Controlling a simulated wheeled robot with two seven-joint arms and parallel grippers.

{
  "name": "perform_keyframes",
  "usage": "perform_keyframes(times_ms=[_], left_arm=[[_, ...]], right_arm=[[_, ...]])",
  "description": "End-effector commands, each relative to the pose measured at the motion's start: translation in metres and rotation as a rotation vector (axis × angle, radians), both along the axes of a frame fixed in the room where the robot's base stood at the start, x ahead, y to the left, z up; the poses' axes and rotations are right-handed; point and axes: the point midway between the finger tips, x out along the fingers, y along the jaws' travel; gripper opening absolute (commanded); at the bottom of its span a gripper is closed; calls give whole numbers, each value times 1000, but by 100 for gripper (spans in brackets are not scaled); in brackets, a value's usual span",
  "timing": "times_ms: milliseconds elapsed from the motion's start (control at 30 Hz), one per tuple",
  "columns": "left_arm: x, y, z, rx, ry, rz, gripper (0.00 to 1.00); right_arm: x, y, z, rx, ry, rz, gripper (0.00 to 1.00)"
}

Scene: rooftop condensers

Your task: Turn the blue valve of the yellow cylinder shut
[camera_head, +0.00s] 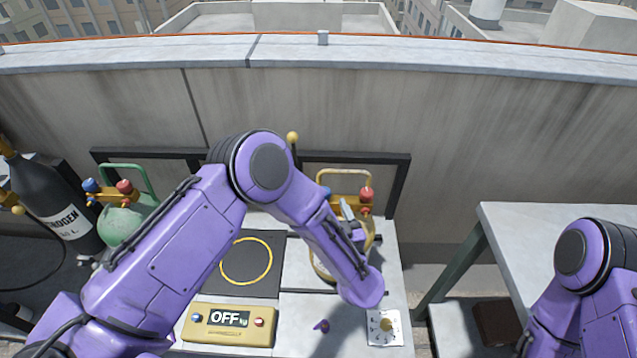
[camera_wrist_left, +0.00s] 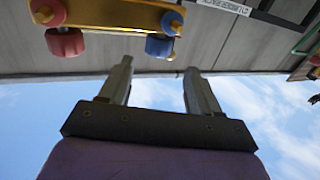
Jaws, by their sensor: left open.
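The yellow cylinder (camera_head: 374,238) stands on the light work surface, mostly hidden behind my left arm. Its brass manifold carries a red valve (camera_head: 366,194) on the right and a blue valve (camera_head: 326,191) on the left. In the left wrist view, which looks inverted, the blue valve (camera_wrist_left: 160,47) lies just beyond the fingertips, between their lines, with the red valve (camera_wrist_left: 65,42) to its left. My left gripper (camera_wrist_left: 158,66) is open, with nothing between its fingers. My right arm shows at the right edge; its gripper is out of view.
A green cylinder (camera_head: 122,222) with blue and red valves and a black nitrogen cylinder (camera_head: 68,205) stand at left. A yellow box (camera_head: 228,325) reading OFF lies in front. A concrete wall (camera_head: 470,140) rises behind. A grey table (camera_head: 560,222) stands at right.

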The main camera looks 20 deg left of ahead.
Motion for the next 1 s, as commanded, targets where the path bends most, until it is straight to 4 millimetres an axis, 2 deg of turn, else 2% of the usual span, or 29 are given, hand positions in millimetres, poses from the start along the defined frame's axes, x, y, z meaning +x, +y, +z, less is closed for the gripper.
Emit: perform_keyframes(times_ms=[200, 333, 500, 700, 733, 867, 900, 933, 967, 1000], left_arm=[[41, 32, 3, -1, 1, 10, 63], [59, 45, 1, -1, 2, 9, 63], [69, 51, 0, 1, 1, 5, 63], [69, 51, 0, 2, 1, 4, 63], [69, 52, 0, 2, 1, 4, 59], [69, 52, 0, 1, 1, 5, 17], [69, 52, 0, 1, 1, 5, 11], [69, 52, 0, 1, 1, 6, 11], [69, 63, 0, 2, 1, 8, 11], [69, 59, 0, 2, 1, 6, 11]], right_arm=[[0, 0, 16, -1, -1, -1, 43], [0, 0, 21, 0, -1, -1, 43], [0, 0, 22, 0, -1, -1, 43], [0, 0, 21, 0, -1, -1, 43], [0, 0, 21, 0, -1, -1, 43], [0, 0, 21, 0, -1, -1, 43], [0, 0, 21, 0, -1, -1, 43], [0, 0, 21, 0, -1, -1, 43], [0, -1, 22, -2, -1, -2, 43], [0, -1, 21, -1, -1, -1, 43]])
